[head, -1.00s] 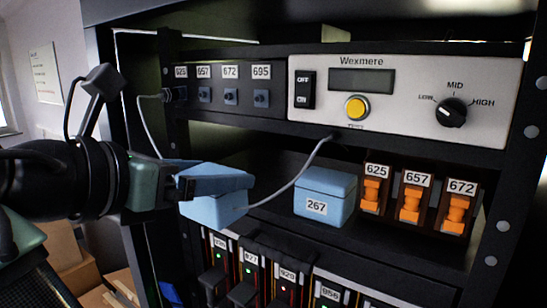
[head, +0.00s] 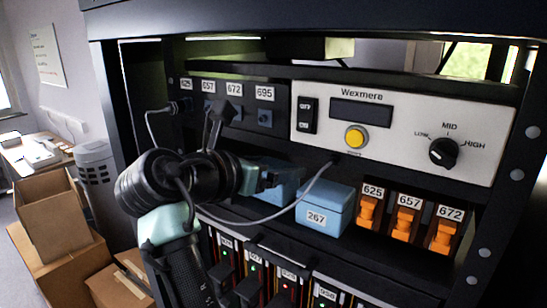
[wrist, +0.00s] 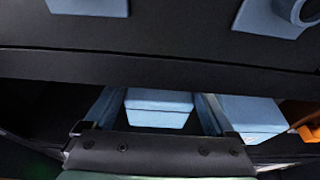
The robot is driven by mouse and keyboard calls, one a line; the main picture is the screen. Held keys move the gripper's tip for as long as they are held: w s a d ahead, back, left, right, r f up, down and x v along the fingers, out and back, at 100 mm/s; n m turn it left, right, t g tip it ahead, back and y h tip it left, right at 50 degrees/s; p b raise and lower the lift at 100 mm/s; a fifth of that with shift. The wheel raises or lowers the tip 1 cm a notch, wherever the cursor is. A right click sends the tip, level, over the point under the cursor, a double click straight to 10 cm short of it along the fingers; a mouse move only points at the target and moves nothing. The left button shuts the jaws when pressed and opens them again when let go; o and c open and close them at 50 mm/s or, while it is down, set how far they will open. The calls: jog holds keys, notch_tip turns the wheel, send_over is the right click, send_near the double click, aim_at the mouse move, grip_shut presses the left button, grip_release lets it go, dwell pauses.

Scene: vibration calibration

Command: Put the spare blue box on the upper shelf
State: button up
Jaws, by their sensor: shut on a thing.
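My gripper (head: 268,181) is inside the rack, shut on a plain blue box (head: 287,176). In the wrist view this box (wrist: 158,108) shows between the two fingers. The gripper and wrist hide part of it in the head view. It is just left of and behind a second blue box (head: 325,209), labelled 267, which stands on the shelf (head: 345,240). The second box (wrist: 250,117) shows right of the right finger in the wrist view. I cannot tell whether the held box touches the shelf.
A grey cable (head: 290,207) loops from the Wexmere panel (head: 400,122) past the front of the boxes to my gripper's side. Orange switches (head: 408,222) stand right of box 267. Modules with lights (head: 255,268) are below. Cardboard boxes (head: 55,225) are at left.

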jog(key=shift+s+a, duration=0.1)
jog(key=o, duration=1.4)
jog(key=shift+f, duration=0.1)
jog(key=shift+s+a+b, duration=0.25)
jog(key=shift+b, duration=0.2)
jog(key=b+v, duration=0.5)
jog(key=v, duration=0.6)
jog(key=shift+r, duration=0.3)
jog(key=shift+s, duration=0.1)
